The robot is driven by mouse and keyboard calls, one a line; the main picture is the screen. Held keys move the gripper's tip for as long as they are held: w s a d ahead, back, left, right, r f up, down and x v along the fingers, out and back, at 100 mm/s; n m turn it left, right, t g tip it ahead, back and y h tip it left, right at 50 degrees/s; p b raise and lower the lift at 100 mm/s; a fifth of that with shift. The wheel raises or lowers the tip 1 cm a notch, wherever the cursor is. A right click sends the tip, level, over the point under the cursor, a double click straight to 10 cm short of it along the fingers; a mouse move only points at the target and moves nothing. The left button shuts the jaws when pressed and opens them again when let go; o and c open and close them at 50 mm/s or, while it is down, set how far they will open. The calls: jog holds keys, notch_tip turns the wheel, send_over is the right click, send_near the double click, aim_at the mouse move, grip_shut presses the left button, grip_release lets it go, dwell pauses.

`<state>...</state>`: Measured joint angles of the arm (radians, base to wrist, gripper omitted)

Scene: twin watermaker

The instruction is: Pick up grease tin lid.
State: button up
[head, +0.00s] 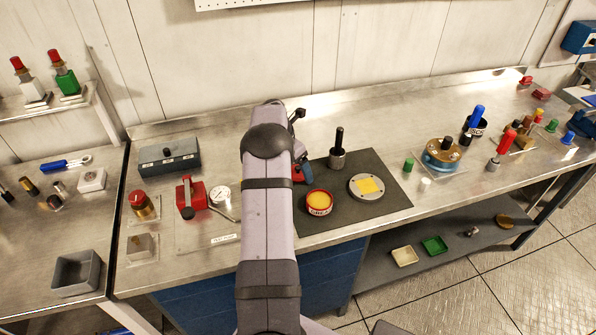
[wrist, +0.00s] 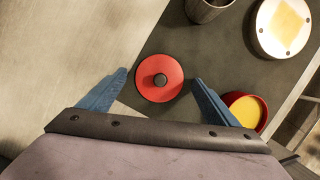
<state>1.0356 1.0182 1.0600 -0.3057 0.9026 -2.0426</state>
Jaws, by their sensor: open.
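My gripper (wrist: 161,75) is open, with one blue finger on each side of the lid in the picture. I see no finger touching it, and the height gap cannot be judged. In the head view my arm hides most of the lid and gripper; a blue finger part (head: 304,166) shows. The open red grease tin (head: 319,203) with yellow grease stands on the mat, right of my gripper in the wrist view (wrist: 246,111).
A round grey plate with a yellow square (head: 367,187) and a dark-handled metal tool (head: 338,150) are on the mat (head: 345,218). Left of my arm are a red device (head: 191,197) and a gauge (head: 221,194). The bench behind the mat is mostly clear.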

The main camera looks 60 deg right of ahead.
jog(key=c, duration=1.1)
jog(key=shift+c, duration=0.2)
